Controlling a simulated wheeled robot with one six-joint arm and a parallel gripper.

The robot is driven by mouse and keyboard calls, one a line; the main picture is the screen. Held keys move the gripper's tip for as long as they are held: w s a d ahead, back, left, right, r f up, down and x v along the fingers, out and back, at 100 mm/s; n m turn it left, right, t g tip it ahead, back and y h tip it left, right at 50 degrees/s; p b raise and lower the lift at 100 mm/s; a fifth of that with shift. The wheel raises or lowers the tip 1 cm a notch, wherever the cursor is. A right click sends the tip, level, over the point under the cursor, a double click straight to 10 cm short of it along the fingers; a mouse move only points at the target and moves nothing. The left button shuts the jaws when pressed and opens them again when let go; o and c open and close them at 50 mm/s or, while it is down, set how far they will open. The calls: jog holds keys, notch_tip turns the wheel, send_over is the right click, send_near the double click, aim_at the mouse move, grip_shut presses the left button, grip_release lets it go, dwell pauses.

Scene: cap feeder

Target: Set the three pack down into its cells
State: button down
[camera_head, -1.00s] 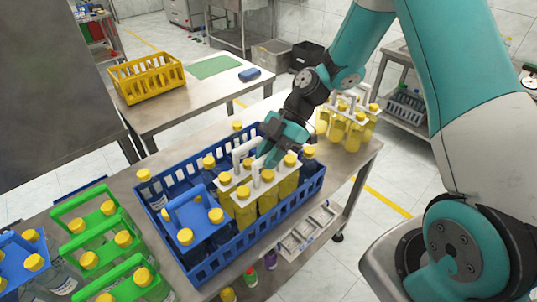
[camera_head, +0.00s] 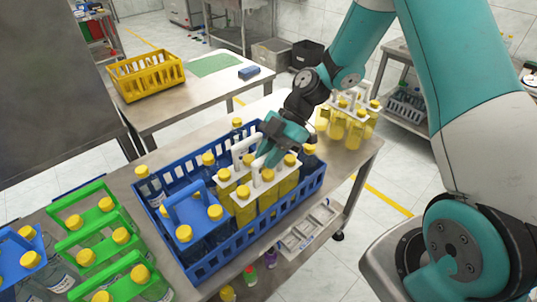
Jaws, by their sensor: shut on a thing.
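The three pack (camera_head: 268,198) has a white carrier top, yellow-capped bottles of yellow liquid and a white handle. My gripper (camera_head: 270,157) is shut on its handle from above. The pack is upright inside the right-hand part of the blue crate (camera_head: 226,256), its lower part hidden by the crate's near wall. I cannot tell whether its bottles touch the crate floor. A blue-handled pack (camera_head: 193,213) stands to the left in the crate.
Single clear bottles (camera_head: 148,187) stand in the crate's left and far parts. Green-handled packs (camera_head: 100,240) stand left of the crate on the table. More white-topped yellow packs (camera_head: 347,122) stand on the table's right end. A yellow crate (camera_head: 146,78) is on the rear table.

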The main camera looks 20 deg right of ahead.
jog(key=shift+f, duration=0.25)
jog(key=c, duration=1)
grip_release()
jog(key=shift+o, duration=0.2)
jog(key=b+v, duration=0.1)
jog(key=v, duration=1.6)
jog(key=shift+d+r, duration=0.15)
